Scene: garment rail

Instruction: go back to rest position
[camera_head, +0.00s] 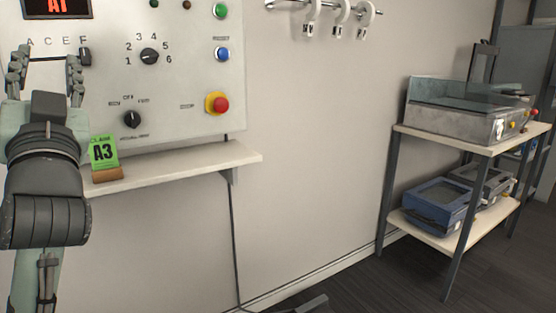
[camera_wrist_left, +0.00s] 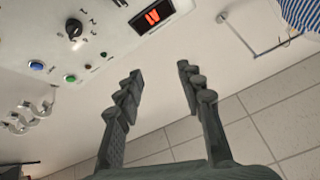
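My left gripper (camera_head: 47,62) is raised in front of the left part of the control panel (camera_head: 185,95) in the head view. Its two fingers are spread with nothing between them. My right gripper is in neither view.
Rail hooks (camera_head: 340,14) hang right of the panel. A rack (camera_head: 462,137) with machines stands far right. Striped cloth (camera_wrist_left: 300,14) shows in the wrist view.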

